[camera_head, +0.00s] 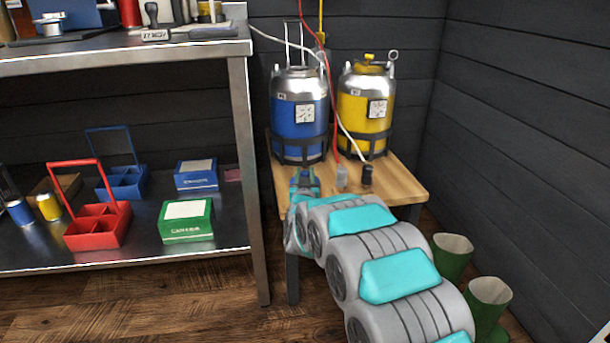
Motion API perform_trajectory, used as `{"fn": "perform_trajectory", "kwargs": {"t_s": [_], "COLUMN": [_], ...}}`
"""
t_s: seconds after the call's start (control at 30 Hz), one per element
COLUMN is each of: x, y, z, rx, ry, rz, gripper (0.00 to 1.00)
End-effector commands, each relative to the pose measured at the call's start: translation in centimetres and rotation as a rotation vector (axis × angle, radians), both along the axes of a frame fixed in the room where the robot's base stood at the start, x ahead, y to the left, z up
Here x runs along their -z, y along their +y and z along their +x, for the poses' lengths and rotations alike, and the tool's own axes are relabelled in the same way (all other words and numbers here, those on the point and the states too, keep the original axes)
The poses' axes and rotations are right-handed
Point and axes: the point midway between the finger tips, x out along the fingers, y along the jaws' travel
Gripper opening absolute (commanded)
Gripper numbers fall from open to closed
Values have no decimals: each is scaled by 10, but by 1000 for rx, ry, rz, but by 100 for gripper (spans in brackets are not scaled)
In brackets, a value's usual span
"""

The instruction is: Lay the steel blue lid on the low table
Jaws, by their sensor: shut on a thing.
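The low table (402,187) has a light wooden top and stands against the dark wall, right of the steel shelf unit. My gripper (305,182) is at the table's front left corner, in front of the blue keg. It is shut on a small blue piece (304,175), which I take for the steel blue lid. My gripper and arm hide most of it, and I cannot tell whether it touches the table top.
A blue keg (299,113) and a yellow keg (365,117) stand at the table's back. A grey connector (342,176) and a black connector (367,175) lie near its front middle. The table's right front is bare. Green boots (488,300) stand on the floor.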

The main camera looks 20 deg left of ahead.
Motion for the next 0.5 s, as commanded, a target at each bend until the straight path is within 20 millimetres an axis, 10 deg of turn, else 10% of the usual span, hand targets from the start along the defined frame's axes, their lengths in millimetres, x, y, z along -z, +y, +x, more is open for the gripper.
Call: {"fn": "perform_trajectory", "kwargs": {"t_s": [0.07,0.1,0.5], "x": [2,2,2], "y": [0,0,0], "z": [0,0,0], "rx": [0,0,0], "ry": [0,0,1], "rz": [0,0,0], "gripper": [0,38,66]}}
